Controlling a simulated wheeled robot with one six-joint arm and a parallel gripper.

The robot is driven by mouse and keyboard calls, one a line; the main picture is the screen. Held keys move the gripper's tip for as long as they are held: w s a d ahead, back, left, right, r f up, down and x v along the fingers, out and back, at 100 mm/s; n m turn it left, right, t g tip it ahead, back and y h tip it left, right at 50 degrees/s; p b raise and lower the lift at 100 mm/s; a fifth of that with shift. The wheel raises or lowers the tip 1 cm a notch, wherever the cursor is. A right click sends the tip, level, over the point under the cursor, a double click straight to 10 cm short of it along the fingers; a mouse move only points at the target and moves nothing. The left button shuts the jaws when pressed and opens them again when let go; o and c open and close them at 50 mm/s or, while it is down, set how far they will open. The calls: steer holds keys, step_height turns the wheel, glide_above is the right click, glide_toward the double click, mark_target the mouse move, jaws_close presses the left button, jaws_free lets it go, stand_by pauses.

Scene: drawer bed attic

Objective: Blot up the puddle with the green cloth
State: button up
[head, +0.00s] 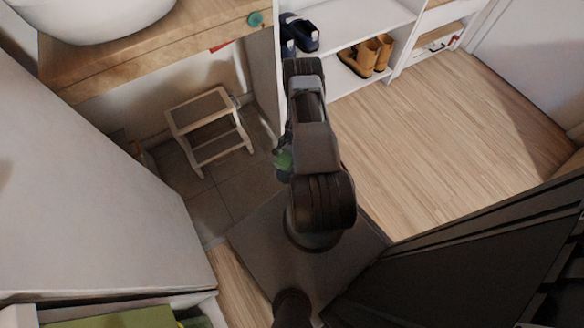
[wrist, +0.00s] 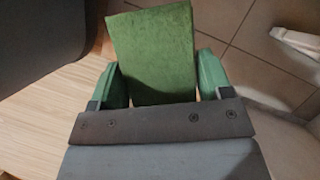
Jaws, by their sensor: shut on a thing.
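The green cloth (wrist: 152,52) is a flat green piece between the two green fingers of my gripper (wrist: 160,82) in the wrist view. My gripper is shut on it, and the cloth sticks out past the fingertips above the tiled floor. In the head view a small bit of green (head: 283,160) shows at the left of my arm; the arm hides most of the gripper and cloth. I cannot make out the puddle in either view.
A wooden step stool (head: 212,130) stands on the grey tiles (head: 205,205). A white shelf with brown boots (head: 368,56) and dark blue shoes (head: 302,32) is at the back. A wooden counter (head: 150,50) carries a white basin (head: 90,15). The wood floor (head: 430,130) at right is clear.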

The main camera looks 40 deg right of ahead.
steer(key=shift+m, duration=0.8)
steer(key=shift+s+d+f+b, duration=0.2)
steer(key=shift+f+b, duration=0.95)
steer(key=shift+f, duration=0.8)
steer(key=shift+s+d+f+b, duration=0.1)
steer(key=shift+d+f+b, duration=0.25)
steer(key=shift+f+b, duration=1.15)
steer(key=shift+s+d+f+b, duration=0.2)
steer(key=shift+f+b, duration=0.55)
steer(key=shift+f, duration=1.6)
steer(key=shift+w+r, duration=0.1)
steer(key=shift+r, duration=0.05)
